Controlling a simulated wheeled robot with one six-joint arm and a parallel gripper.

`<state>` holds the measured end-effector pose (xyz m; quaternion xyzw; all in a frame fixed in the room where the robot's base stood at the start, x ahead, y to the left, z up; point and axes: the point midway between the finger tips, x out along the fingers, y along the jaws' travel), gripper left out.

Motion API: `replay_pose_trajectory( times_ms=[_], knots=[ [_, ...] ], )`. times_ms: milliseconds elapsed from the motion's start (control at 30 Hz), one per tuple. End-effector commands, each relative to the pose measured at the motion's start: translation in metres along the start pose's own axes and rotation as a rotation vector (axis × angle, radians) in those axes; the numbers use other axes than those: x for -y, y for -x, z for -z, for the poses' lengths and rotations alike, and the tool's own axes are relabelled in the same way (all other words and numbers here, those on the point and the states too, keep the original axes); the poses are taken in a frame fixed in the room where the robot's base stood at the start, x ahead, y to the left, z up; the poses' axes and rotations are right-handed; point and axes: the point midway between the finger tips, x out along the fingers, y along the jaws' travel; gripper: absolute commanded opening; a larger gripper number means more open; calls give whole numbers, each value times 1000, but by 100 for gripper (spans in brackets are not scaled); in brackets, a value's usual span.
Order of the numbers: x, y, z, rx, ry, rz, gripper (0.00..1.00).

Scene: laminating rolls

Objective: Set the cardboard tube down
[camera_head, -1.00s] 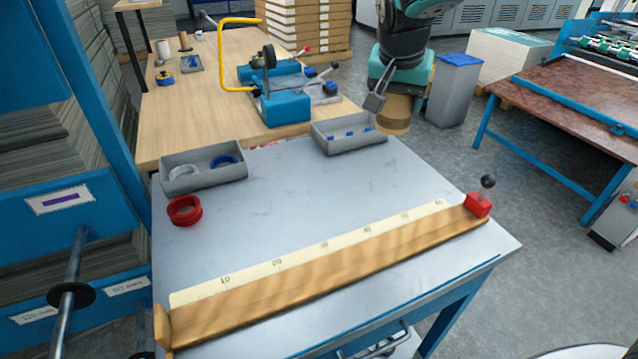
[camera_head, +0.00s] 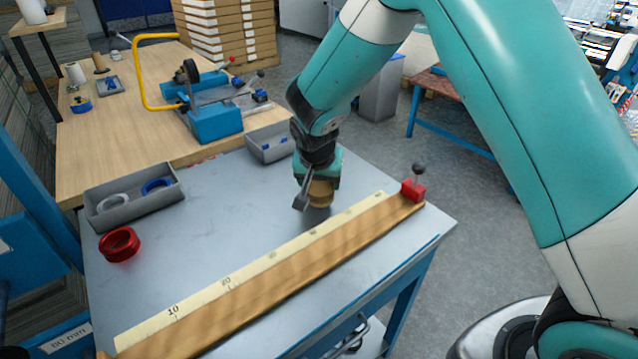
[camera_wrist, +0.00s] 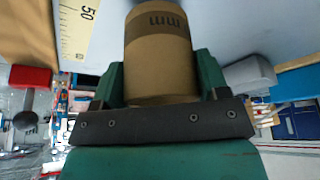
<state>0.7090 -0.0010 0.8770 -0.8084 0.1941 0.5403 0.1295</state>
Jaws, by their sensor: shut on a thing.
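The brown cardboard tube (camera_head: 320,193) is upright beneath my gripper (camera_head: 318,178) in the head view, over the grey metal table (camera_head: 230,215). In the wrist view the tube (camera_wrist: 158,60), with dark printed letters on it, sits between the two green fingers of my gripper (camera_wrist: 160,85). My gripper is shut on the tube. The tube's lower end is close to the table top; I cannot tell whether it touches. The wooden ruler board (camera_head: 270,285) with its pale scale lies in front of the tube, apart from it.
A red stop with a black knob (camera_head: 413,190) sits at the board's right end. The table's middle left is clear.

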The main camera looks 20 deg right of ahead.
Motion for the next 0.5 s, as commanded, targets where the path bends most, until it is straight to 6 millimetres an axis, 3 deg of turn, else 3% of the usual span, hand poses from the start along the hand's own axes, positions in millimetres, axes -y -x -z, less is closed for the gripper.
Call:
replay_pose_trajectory(
  times_ms=[100,433,467,500],
  knots=[
    [0,-13,-6,1,-1,-1,45],
    [0,-17,-7,0,-1,0,45],
    [0,-16,-7,0,-1,0,73],
    [0,-16,-6,0,-1,0,82]
  ],
)
